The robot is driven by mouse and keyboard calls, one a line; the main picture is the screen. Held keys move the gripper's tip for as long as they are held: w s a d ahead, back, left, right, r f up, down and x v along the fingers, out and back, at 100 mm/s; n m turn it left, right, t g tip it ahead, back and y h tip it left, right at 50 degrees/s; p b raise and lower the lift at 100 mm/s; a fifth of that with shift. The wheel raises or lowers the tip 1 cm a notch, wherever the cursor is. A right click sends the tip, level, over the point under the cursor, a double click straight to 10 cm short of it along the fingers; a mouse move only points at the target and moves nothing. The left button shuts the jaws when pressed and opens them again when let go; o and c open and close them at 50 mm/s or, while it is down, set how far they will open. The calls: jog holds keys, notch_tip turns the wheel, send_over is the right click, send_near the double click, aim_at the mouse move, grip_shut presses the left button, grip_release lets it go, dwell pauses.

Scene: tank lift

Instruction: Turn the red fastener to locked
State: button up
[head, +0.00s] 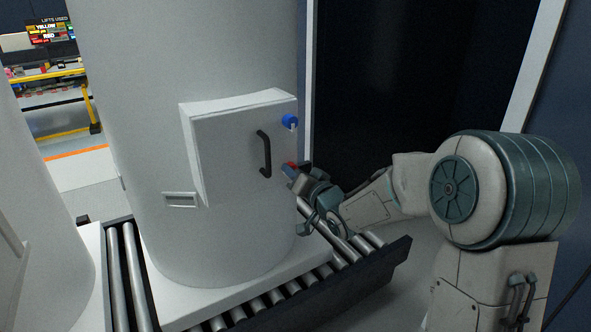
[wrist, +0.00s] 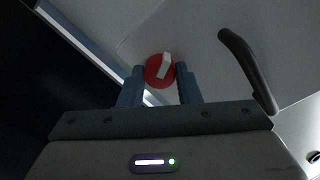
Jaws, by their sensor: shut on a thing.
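The red fastener (head: 291,166) is on the right side of the white panel door (head: 225,140) of the tank, below a blue fastener (head: 290,121). In the wrist view the red fastener (wrist: 156,72) is a red disc with a white raised tab (wrist: 163,65), tilted a little from the finger direction. My gripper (head: 290,178) reaches it from the right. In the wrist view its two blue-grey fingertips (wrist: 160,72) stand on either side of the fastener, shut on it. The fastener's lower edge is partly hidden between the fingers.
A black door handle (head: 264,154) stands out left of the fasteners; it shows close to the right finger in the wrist view (wrist: 247,68). A roller conveyor (head: 270,300) runs around the tank's foot. A dark opening lies to the right.

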jog(key=m+p, duration=0.2)
jog(key=m, duration=0.3)
jog(key=shift+p, duration=0.3)
dwell(0.4)
jog(key=o, duration=1)
jog(key=v, duration=1.3)
jog(key=shift+s+d, duration=0.3)
